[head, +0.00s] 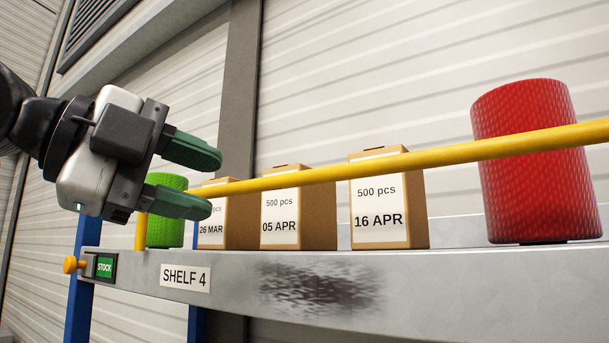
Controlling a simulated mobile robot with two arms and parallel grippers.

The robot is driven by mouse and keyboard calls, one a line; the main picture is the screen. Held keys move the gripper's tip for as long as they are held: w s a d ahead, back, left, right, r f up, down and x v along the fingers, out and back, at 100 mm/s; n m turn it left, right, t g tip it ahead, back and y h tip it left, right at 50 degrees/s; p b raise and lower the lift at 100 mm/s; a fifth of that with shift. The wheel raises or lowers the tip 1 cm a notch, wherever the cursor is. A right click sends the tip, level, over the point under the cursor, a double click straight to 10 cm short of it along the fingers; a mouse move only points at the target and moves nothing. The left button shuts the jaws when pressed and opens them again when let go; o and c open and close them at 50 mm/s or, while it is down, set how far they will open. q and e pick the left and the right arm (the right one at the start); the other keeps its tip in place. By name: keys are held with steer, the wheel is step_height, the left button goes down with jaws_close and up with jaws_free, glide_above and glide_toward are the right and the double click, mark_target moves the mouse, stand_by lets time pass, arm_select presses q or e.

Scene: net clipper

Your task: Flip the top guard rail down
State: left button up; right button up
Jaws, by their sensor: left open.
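The yellow guard rail (395,166) runs across the front of the shelf, in front of the boxes and rolls, rising to the right in the picture. Its left end meets a short yellow upright (140,232) at the shelf edge. My left gripper (209,184) is open near the rail's left end. One green finger is above the rail in the picture. The other overlaps the rail's left end and hides part of it. I cannot tell whether they touch. My right gripper is not in view.
Three cardboard boxes (316,226) with date labels stand on the grey shelf (440,268), between a green roll (165,233) and a red roll (530,195). A yellow knob (71,265) and green STOCK tag (104,267) are at the shelf's left end. Blue posts (80,300) support it.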

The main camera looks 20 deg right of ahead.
mark_target(297, 175)
arm_select(q)
steer(key=s+r+m, duration=0.1)
steer(key=s+r, duration=0.2)
steer(key=s, duration=0.1)
steer(key=shift+g, duration=0.3)
steer(key=p+x, duration=0.1)
steer(key=x, duration=0.2)
steer(key=p+x, duration=0.1)
steer(key=x, duration=0.3)
steer(key=p+x, duration=0.1)
steer(key=x, duration=0.2)
steer(key=shift+w+d+r, duration=0.1)
steer(key=shift+w+d, duration=0.1)
steer(key=shift+w, duration=0.15)
steer(key=shift+w+d, duration=0.2)
steer(key=shift+d, duration=0.1)
steer(key=shift+c, duration=0.2)
jaws_close()
